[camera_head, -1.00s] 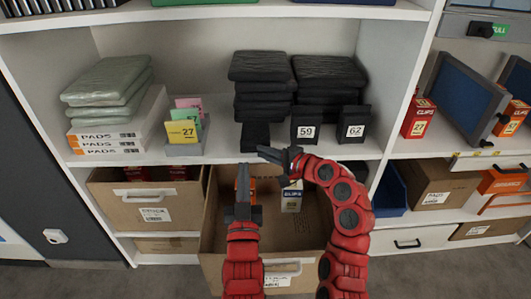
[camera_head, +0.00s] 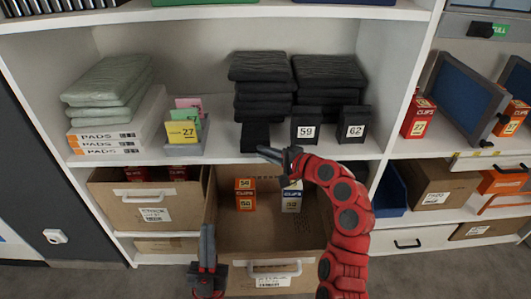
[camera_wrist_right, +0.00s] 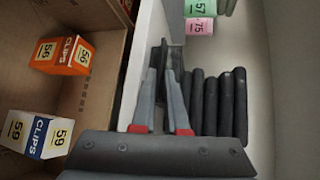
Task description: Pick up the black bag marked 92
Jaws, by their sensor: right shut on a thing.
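Black bags lie in two stacks on the shelf, a left stack (camera_head: 263,85) and a right stack (camera_head: 328,80). A small dark piece (camera_head: 255,135) stands in front of the left stack, at the shelf's front. No number 92 can be read in either view. My right gripper (camera_head: 270,153) points left at the shelf edge, just below that dark piece. In the right wrist view its fingers (camera_wrist_right: 164,78) are close together on a dark thing, with dark bag edges (camera_wrist_right: 225,105) alongside. My left gripper (camera_head: 208,245) points up near the drawer's front left corner; its finger gap is unclear.
Black card holders 59 (camera_head: 305,127) and 62 (camera_head: 354,125) stand right of the dark piece. An open cardboard drawer (camera_head: 230,215) below holds an orange clips box (camera_head: 245,194) and a white-blue one (camera_head: 291,197). Green pads (camera_head: 110,80) lie left.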

